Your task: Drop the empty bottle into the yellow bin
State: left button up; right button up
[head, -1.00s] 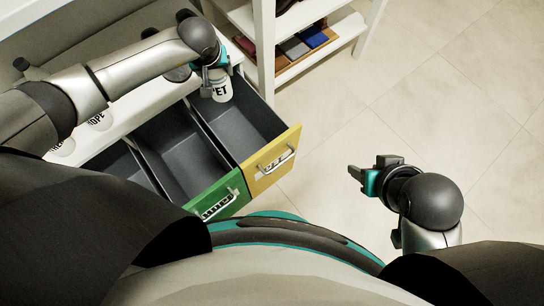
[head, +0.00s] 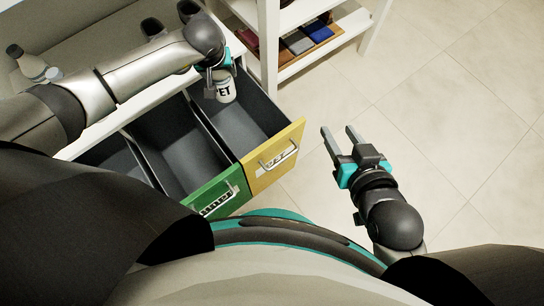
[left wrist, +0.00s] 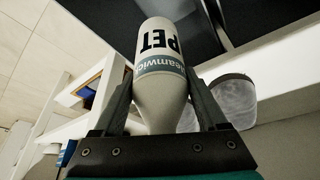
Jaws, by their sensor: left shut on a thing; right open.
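A white bottle (head: 226,92) with a PET label hangs in my left gripper (head: 217,80), which is shut on it. It is over the back part of the open yellow-fronted bin (head: 262,178), the rightmost of the pulled-out drawers. In the left wrist view the bottle (left wrist: 160,50) sits between both fingers, its wide end pointing away from the gripper. The dark inside of a bin lies behind it. The bin floor that shows is empty. My right gripper (head: 340,132) is open and empty, to the right of the yellow bin, above the floor.
A green-fronted bin (head: 222,192) stands open to the left of the yellow one. A white shelf (head: 330,42) with coloured items is behind. The floor at right is clear.

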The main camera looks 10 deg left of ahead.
pick_arm(q)
jog(key=shift+f+b, duration=0.4)
jog(key=shift+f, duration=0.25)
jog(key=shift+f+b, duration=0.3)
pick_arm(e)
jog(key=shift+a+r+t+y, duration=0.4)
jog(key=shift+a+t, duration=0.25)
jog(key=shift+t, duration=0.1)
jog(key=shift+a+r+t+y, duration=0.35)
jog(key=shift+a+t, duration=0.25)
jog(key=shift+t, duration=0.15)
pick_arm(q)
jog(key=o, duration=1.3)
jog(key=shift+r, duration=0.1)
pick_arm(e)
jog(key=shift+w+d, duration=0.1)
